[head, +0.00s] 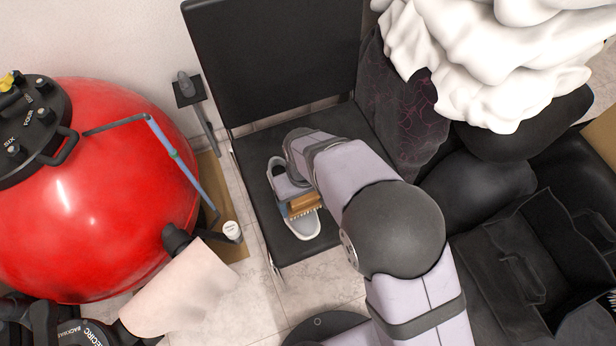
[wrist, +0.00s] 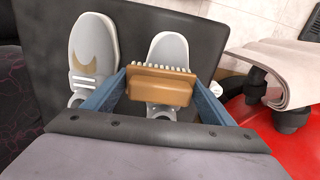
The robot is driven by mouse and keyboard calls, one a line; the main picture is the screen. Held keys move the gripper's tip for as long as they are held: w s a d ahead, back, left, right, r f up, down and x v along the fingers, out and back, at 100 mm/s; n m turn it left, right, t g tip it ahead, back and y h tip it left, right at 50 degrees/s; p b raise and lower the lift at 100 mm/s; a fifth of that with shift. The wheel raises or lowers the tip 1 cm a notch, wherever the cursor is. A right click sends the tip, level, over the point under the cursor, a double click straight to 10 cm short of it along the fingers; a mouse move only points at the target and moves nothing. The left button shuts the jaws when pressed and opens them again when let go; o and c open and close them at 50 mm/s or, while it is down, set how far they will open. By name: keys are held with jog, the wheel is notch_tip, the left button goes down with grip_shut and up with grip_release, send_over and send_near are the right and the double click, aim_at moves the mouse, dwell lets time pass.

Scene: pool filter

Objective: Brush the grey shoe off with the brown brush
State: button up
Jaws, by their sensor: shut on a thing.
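The brown brush (head: 304,203) is held between the two blue fingers of my gripper (wrist: 161,87), and its pale bristles point toward the shoe's toe in the wrist view. The grey shoe (head: 306,226) with a white sole lies on the black chair seat, directly under the brush. It also shows in the wrist view (wrist: 168,48), with its middle hidden behind the brush. I cannot tell whether the bristles touch it. A second light shoe (wrist: 93,45) with a tan patch lies beside it in the wrist view; my arm hides it in the head view.
The black chair (head: 285,255) has bare seat around the shoes and a tall backrest (head: 275,60). A big red tank (head: 90,190) stands left of it. White cloth (head: 510,60) and a dark open bag (head: 530,265) crowd the right.

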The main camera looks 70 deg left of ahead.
aim_at(289, 208)
jog(key=shift+s+p, duration=0.4)
jog(key=shift+s, duration=1.6)
jog(key=r, duration=0.1)
jog(key=r+p, duration=0.2)
jog(key=shift+s+d+r, duration=0.1)
jog(key=shift+s+r, duration=0.1)
jog(key=shift+s, duration=0.1)
notch_tip(289, 208, up, 5)
jog(key=p, duration=0.4)
jog(key=shift+f, duration=0.15)
